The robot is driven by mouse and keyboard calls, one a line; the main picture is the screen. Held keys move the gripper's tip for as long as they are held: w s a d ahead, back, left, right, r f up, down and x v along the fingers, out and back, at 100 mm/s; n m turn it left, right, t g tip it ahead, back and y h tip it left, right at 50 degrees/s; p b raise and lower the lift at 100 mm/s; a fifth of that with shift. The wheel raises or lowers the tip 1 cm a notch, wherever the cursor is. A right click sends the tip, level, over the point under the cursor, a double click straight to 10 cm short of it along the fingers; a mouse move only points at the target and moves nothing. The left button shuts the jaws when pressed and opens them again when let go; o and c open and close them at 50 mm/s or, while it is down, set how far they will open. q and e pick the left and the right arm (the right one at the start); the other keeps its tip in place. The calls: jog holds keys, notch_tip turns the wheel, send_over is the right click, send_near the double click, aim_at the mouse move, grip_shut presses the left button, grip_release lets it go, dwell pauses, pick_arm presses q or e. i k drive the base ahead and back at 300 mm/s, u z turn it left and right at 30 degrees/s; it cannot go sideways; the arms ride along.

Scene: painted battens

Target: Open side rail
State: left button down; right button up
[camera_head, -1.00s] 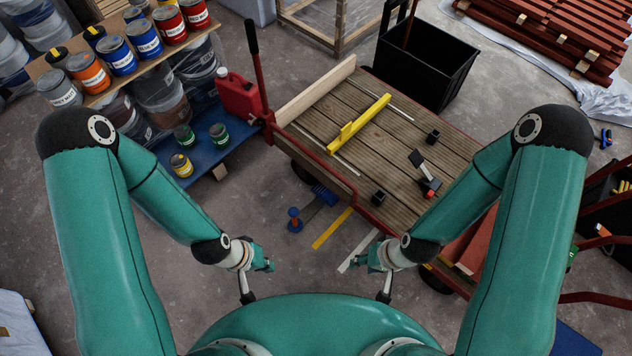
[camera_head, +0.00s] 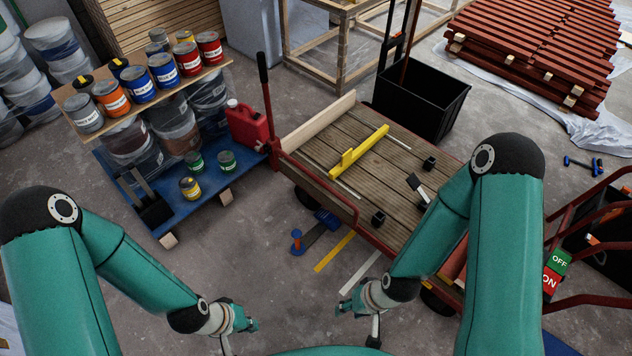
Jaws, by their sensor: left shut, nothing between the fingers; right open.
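A flat cart with a plank deck (camera_head: 395,170) stands in the middle of the head view. A red side rail (camera_head: 318,184) runs along its near-left edge and looks upright against the deck. A red lever with a black grip (camera_head: 263,72) rises at the cart's far-left corner. My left gripper (camera_head: 250,324) is shut and empty, low in the picture, apart from the cart. My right gripper (camera_head: 344,308) is open and empty, in front of the cart's near side, apart from the rail. My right arm hides part of the cart's near-right end.
A blue-and-orange tool (camera_head: 312,234) lies on the floor. A black bin (camera_head: 425,100) stands behind.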

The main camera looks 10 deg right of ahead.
aim_at(352, 219)
jog(key=u, duration=0.1)
jog(key=i, duration=1)
jog(key=z, duration=0.1)
